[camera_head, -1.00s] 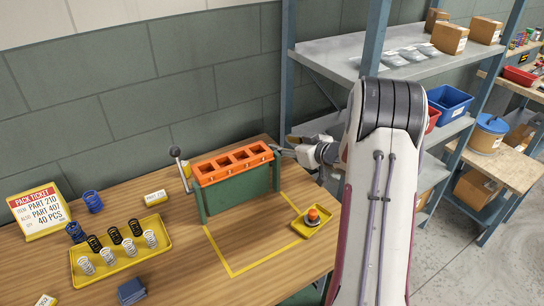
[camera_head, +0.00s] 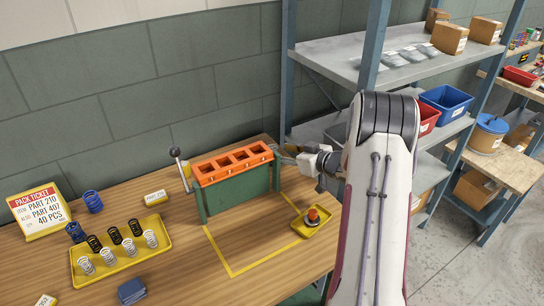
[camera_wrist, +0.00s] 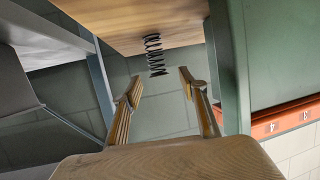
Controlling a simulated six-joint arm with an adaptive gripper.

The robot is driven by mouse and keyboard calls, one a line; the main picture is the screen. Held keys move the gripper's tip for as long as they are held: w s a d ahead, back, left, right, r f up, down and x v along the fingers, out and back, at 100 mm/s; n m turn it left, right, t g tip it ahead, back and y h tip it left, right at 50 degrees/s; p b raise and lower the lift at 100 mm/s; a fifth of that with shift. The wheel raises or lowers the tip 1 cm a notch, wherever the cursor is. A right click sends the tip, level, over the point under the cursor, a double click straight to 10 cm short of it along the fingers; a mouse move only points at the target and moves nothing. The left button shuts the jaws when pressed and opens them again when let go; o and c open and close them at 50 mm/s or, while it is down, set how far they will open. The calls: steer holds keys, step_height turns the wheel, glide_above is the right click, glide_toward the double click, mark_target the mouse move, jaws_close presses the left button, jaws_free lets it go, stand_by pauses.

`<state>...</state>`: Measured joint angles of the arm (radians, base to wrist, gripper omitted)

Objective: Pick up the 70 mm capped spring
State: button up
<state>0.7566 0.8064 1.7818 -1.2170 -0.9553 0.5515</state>
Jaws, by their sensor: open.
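My gripper (camera_wrist: 161,78) is open in the wrist view, with its two fingers apart and nothing between them. A dark coil spring (camera_wrist: 153,54) shows just beyond the fingertips, roughly in line with the gap and against the wooden bench top. I cannot make out its caps or length. In the head view my gripper (camera_head: 284,152) is behind the right end of the orange-topped green rack (camera_head: 238,163). The spring ahead of it does not show there. Black springs (camera_head: 115,235), white springs (camera_head: 108,254) and a blue spring (camera_head: 76,232) stand at the yellow tray (camera_head: 125,273).
Another blue spring (camera_head: 93,201) stands near the pack ticket (camera_head: 38,212). A small yellow tray with a red-orange button (camera_head: 313,215) is right of the rack. The taped bench area (camera_head: 250,240) before the rack is clear. A metal shelf (camera_head: 335,60) stands behind my arm.

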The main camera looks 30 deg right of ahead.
mark_target(272, 148)
steer(key=shift+w+a+f, duration=0.1)
steer(key=shift+w+f, duration=0.1)
steer(key=shift+w, duration=0.25)
steer(key=shift+x, duration=2.6)
steer(key=c, duration=1.2)
